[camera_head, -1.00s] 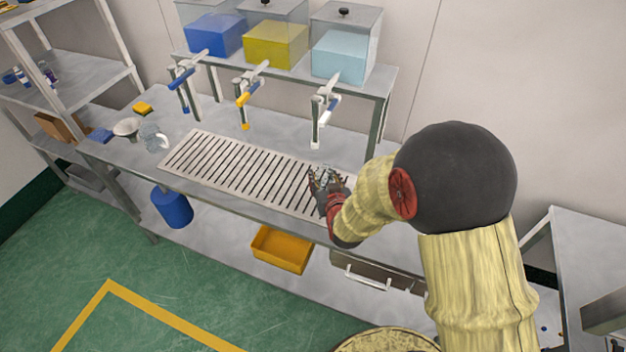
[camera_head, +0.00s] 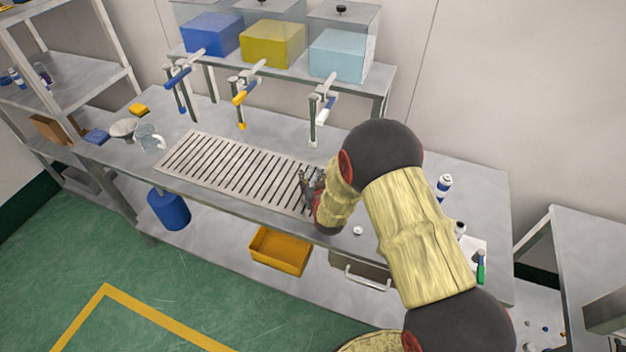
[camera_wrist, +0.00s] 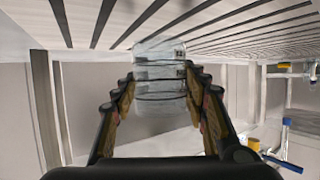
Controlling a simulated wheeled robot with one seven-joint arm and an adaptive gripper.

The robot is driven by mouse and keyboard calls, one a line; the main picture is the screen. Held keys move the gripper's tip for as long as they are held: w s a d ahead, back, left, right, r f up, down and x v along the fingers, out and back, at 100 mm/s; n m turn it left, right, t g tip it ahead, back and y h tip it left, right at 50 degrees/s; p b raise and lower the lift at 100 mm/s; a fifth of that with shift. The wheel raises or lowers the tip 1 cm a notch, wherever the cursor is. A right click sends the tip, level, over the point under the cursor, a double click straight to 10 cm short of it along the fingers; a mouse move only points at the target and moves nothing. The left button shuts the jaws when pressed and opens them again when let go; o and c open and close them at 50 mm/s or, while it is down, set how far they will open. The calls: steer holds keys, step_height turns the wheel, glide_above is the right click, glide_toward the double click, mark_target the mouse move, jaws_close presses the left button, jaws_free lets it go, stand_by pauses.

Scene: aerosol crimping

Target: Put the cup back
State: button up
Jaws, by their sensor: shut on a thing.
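My gripper (camera_head: 311,184) is at the right end of the slatted drip grate (camera_head: 205,161) on the bench. In the wrist view my gripper (camera_wrist: 161,100) is shut on a clear cup (camera_wrist: 160,62), with a finger pad on each side of it. The cup has small dark marks on its wall. Its far end lies against the picture of the slats, and I cannot tell whether it touches them. In the head view the cup is mostly hidden by my gripper. Another clear vessel, a jug with a handle (camera_head: 149,138), stands at the left of the bench.
Blue (camera_head: 212,35), yellow (camera_head: 273,43) and light blue (camera_head: 338,55) tanks with taps stand above the bench. A spray can (camera_head: 444,187) stands at the right. The grate's left and middle are clear.

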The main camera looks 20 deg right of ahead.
steer(key=shift+f, duration=0.35)
steer(key=shift+f, duration=0.15)
steer(key=o, duration=1.2)
steer(key=shift+c, duration=0.2)
